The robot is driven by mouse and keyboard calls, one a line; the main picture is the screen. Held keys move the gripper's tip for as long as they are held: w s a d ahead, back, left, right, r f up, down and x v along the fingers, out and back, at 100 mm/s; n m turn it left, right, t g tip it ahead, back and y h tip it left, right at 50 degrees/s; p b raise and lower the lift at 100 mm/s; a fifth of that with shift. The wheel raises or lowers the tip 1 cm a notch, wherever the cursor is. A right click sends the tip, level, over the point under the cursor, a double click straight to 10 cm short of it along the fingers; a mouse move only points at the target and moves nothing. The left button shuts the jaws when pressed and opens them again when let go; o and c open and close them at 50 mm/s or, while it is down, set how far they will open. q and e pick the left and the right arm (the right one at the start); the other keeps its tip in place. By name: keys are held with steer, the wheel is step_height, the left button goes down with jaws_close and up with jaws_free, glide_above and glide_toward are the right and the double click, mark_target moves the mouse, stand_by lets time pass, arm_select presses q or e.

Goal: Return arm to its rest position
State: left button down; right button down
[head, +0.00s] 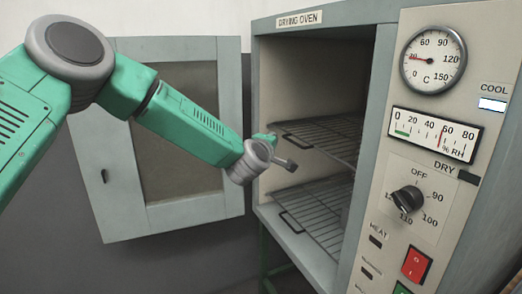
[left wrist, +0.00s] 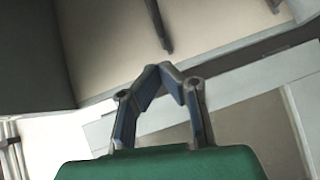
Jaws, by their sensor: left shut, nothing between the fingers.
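My left arm comes in from the left of the head view, in front of the open oven door. My left gripper (head: 290,166) is at the oven's opening, near the upper rack's front left corner; I cannot tell the exact gap. In the left wrist view my left gripper (left wrist: 168,72) shows its fingers closed together at the tips, with nothing between them. The drying oven (head: 385,12) stands open, with an upper wire rack (head: 330,140) and a lower wire rack (head: 322,212) inside. Both racks look empty where visible. My right gripper is not in view.
The oven door (head: 222,110) is swung wide open to the left, behind my arm. The control panel (head: 395,165) on the right carries a temperature dial (head: 433,59), a knob (head: 407,199) and a red switch (head: 416,265). Floor space shows at lower left.

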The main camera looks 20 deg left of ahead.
arm_select(q)
steer(key=s+d, duration=0.2)
steer(key=s, duration=0.5)
steer(key=s+d+f+m+g+h, duration=0.1)
steer(key=s+f+m+g, duration=0.25)
steer(key=s+f, duration=0.5)
steer(key=s+d+f+m+g+h, duration=0.15)
steer(key=s+f+m, duration=0.3)
steer(key=f, duration=0.65)
steer(key=s+f+m+g, duration=0.3)
steer(key=s+f, duration=0.4)
steer(key=f, duration=0.3)
steer(key=s+a+f+m+g, duration=0.2)
steer(key=s+f, duration=0.1)
steer(key=s, duration=0.5)
steer(key=s+a+f+m+g, duration=0.2)
steer(key=s+f+g, duration=0.1)
steer(key=s, duration=0.5)
steer(key=s+a+f+m+g+y, duration=0.1)
steer(key=s+a+f+m+g, duration=0.1)
steer(key=s, duration=0.7)
steer(key=shift+f+m+g, duration=0.4)
steer(key=shift+f+m, duration=0.2)
steer(key=shift+f, duration=0.25)
steer(key=shift+s, duration=0.1)
steer(key=shift+a, duration=0.1)
